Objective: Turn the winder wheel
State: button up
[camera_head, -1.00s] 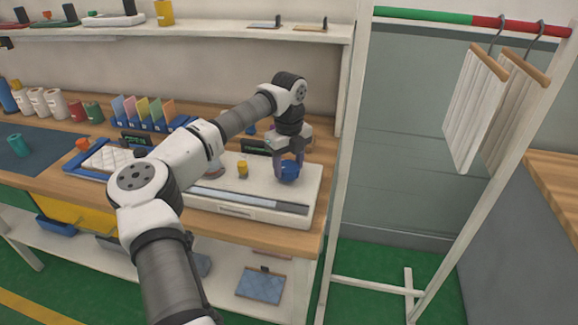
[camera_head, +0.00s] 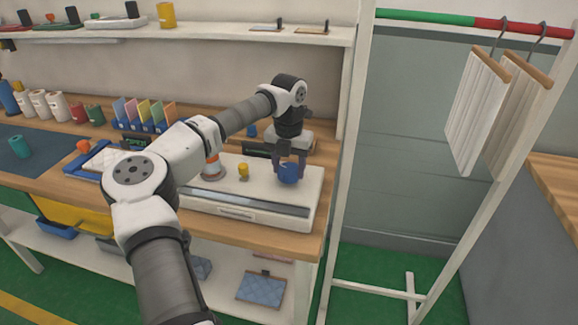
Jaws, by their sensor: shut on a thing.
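The winder wheel, a blue round piece (camera_head: 289,173), sits at the right end of a white machine (camera_head: 262,216) on the wooden bench. My gripper (camera_head: 289,165) points down over the machine, shut on the blue wheel, with its purplish fingers on the wheel's sides. A small yellow knob (camera_head: 243,170) stands on the machine left of the wheel. An orange and white spool-like piece (camera_head: 213,167) stands further left, partly behind my arm.
Left on the bench (camera_head: 314,241) are a blue-edged tray (camera_head: 92,162), colored cards in a blue rack (camera_head: 145,115) and several spools. A rail frame (camera_head: 347,180) with hanging fabric (camera_head: 478,110) stands right. A shelf (camera_head: 240,35) runs above.

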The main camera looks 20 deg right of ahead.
jog(key=m, duration=0.7)
jog(key=shift+w+r+p, duration=0.1)
jog(key=shift+w+p, duration=0.05)
jog(key=shift+p, duration=0.15)
jog(key=m, duration=0.4)
jog(key=m+p, duration=0.1)
jog(key=m, duration=0.2)
jog(key=shift+w+m, duration=0.1)
jog(key=shift+m, duration=0.2)
jog(key=m, duration=0.5)
jog(key=shift+w+p, duration=0.1)
jog(key=shift+p, duration=0.2)
jog(key=m, duration=0.6)
jog(key=shift+d+p, duration=0.1)
jog(key=shift+p, duration=0.2)
jog(key=shift+m, duration=0.3)
jog(key=o, duration=1)
jog(key=shift+c, duration=0.2)
